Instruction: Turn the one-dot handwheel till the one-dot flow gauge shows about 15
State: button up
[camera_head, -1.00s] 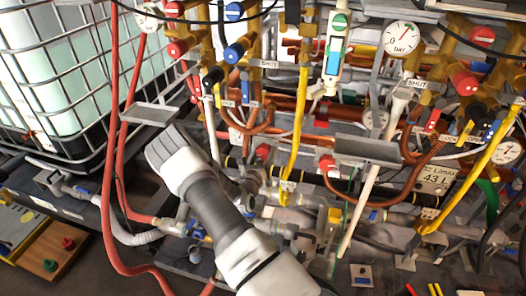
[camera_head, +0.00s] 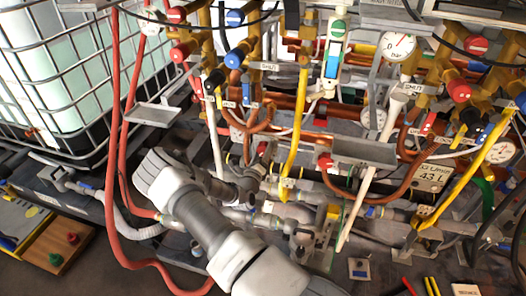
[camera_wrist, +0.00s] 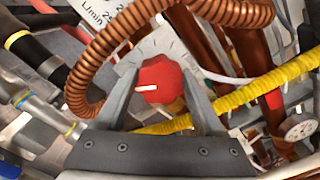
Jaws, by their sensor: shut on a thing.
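A red knob-like handwheel (camera_wrist: 160,80) with a white pointer line sits in front of a pale scale plate in the wrist view. My gripper (camera_wrist: 166,84) has one dark finger on each side of it and is shut on it. In the head view, my gripper (camera_head: 254,178) is small and partly hidden among the pipes, below a red knob (camera_head: 262,149). I cannot make out any dot mark on the handwheel. A white panel (camera_wrist: 100,14) with "L/min" lettering is cut off at the top of the wrist view. I cannot tell which flow gauge is the one-dot one.
A corrugated copper hose (camera_wrist: 98,62) arches close to the handwheel, and a yellow hose (camera_wrist: 250,95) passes behind the right finger. A small dial (camera_wrist: 300,128) is at right. In the head view, an "L/min, 43 L" panel (camera_head: 433,178) and a bar gauge (camera_head: 398,45) stand right.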

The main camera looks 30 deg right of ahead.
jog(key=shift+s+f, duration=0.1)
jog(key=o, duration=1.1)
jog(key=p+v, duration=0.2)
jog(key=v, duration=1.5)
jog(key=shift+s+a+p, duration=0.1)
jog(key=shift+a+p, duration=0.1)
jog(key=shift+p, duration=0.1)
